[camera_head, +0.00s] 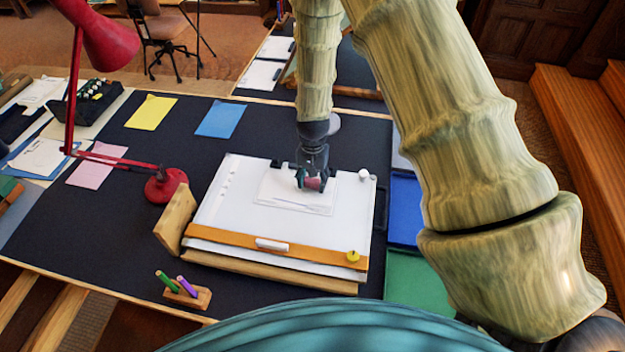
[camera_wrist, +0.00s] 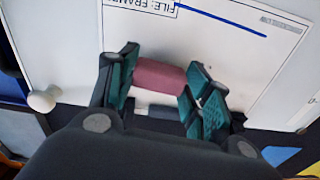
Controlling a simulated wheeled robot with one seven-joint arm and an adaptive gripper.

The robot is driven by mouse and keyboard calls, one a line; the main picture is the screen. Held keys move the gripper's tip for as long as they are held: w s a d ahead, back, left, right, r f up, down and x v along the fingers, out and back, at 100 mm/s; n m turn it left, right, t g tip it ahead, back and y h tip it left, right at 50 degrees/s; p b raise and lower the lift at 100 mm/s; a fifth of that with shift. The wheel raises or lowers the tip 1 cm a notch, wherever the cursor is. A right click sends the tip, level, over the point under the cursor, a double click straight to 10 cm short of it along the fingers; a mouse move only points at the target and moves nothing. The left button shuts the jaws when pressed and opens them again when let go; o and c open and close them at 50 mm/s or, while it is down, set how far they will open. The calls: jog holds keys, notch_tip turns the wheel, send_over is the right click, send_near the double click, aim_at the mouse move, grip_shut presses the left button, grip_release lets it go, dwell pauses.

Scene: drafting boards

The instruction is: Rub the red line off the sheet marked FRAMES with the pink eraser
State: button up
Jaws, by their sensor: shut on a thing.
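My gripper (camera_head: 312,178) is shut on the pink eraser (camera_wrist: 158,75), with a finger on each side of it in the wrist view. The eraser also shows as a dull pink patch (camera_head: 314,184) in the head view. It is over the white sheet (camera_head: 268,187) on the drafting board (camera_head: 225,200); I cannot tell whether it touches the paper. In the wrist view the sheet (camera_wrist: 225,55) has a boxed label (camera_wrist: 140,5) reading "FILE: FRAM…", partly cut off. A long blue line (camera_wrist: 220,18) runs beyond the eraser. No red line shows.
A white block (camera_head: 272,245) and a yellow round object (camera_head: 352,256) are on the board's orange bar (camera_head: 230,238). A white knob (camera_head: 364,174) is at the right. A red lamp (camera_head: 166,185) stands left; a pen holder (camera_head: 187,295) is in front.

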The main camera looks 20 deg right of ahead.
jog(key=shift+r+p, duration=1.6)
jog(key=shift+r, duration=1.15)
jog(key=shift+r+p, duration=0.95)
jog(key=shift+r, duration=0.55)
